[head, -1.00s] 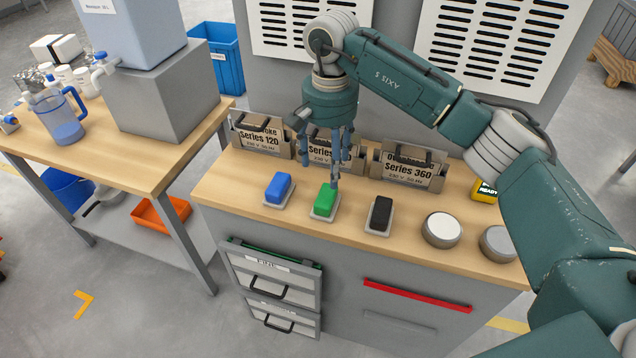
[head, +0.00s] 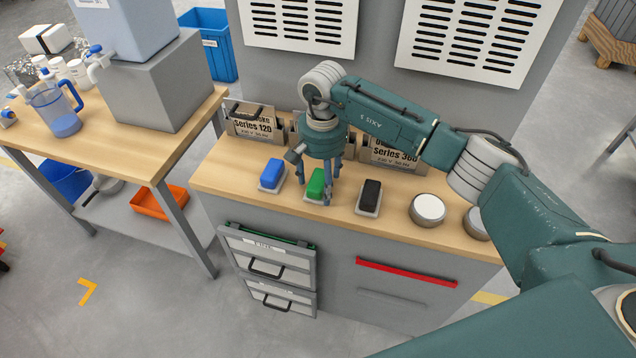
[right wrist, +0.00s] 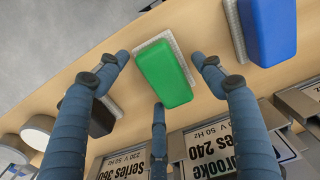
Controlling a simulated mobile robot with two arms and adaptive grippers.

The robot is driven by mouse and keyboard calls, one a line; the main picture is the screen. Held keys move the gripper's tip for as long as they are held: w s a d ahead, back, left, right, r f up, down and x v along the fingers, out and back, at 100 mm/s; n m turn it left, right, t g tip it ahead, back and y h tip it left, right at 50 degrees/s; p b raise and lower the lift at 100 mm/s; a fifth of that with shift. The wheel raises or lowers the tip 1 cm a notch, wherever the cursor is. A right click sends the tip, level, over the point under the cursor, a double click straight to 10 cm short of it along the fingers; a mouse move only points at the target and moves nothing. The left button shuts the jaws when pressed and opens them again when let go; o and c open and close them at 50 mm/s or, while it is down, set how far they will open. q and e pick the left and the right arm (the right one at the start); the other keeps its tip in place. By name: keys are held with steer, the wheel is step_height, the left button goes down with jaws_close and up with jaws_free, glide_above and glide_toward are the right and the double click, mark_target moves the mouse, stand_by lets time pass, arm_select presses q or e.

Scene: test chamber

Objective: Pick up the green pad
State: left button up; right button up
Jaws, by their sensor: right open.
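The green pad (head: 316,183) lies on a small light grey tray (head: 310,198) on the wooden worktop, between a blue pad (head: 272,174) and a black pad (head: 370,194). My right gripper (head: 326,190) points down over the green pad and partly covers it in the head view. In the right wrist view the green pad (right wrist: 166,78) lies between the spread, open fingers (right wrist: 160,80). The fingers look apart from it, and nothing is held. My left gripper is not in view.
Box files (head: 252,122) stand along the back of the worktop. Two round white-topped discs are to the right, the nearer to the pads in full view (head: 428,209). A side table (head: 150,150) with a jug (head: 56,108) stands left. An open drawer (head: 268,246) is below the front edge.

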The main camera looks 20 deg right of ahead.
mark_target(322, 180)
steer(key=shift+c, duration=0.8)
steer(key=c, duration=1.1)
steer(key=shift+r, duration=0.25)
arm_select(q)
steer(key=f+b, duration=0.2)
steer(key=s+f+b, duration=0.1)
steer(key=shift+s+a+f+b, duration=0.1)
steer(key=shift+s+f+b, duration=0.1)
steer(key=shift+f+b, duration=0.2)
arm_select(e)
step_height(322, 180, up, 20)
steer(key=shift+f, duration=0.15)
